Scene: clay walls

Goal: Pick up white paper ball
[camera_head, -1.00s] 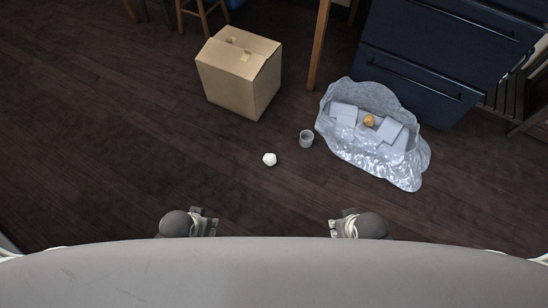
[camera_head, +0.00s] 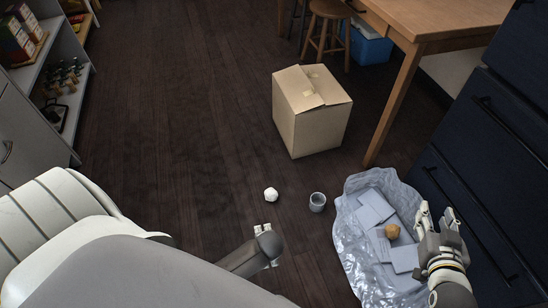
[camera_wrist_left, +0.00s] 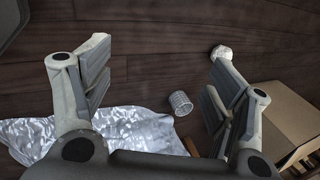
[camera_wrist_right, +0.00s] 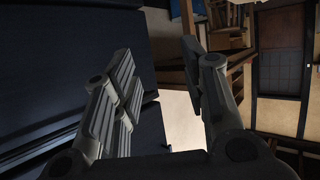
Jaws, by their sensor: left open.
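The white paper ball (camera_head: 271,194) lies on the dark wood floor, left of a small grey cup (camera_head: 317,202). My left gripper (camera_head: 268,245) is open and empty, apart from the ball and nearer to me. In the left wrist view the gripper (camera_wrist_left: 160,62) has its fingers wide apart, and the ball (camera_wrist_left: 221,53) shows just beyond the tip of the right-hand finger, partly covered by it. My right gripper (camera_head: 437,219) is open and empty at the right, by the dark blue drawers. Its fingers are also apart in the right wrist view (camera_wrist_right: 157,52).
A cardboard box (camera_head: 322,134) stands behind the ball and cup. A crumpled translucent bag (camera_head: 354,243) with pale packets and an orange-brown ball (camera_head: 392,231) lies at right. A wooden table (camera_head: 440,18) and dark blue drawers (camera_head: 455,205) bound the right. Floor left of the ball is clear.

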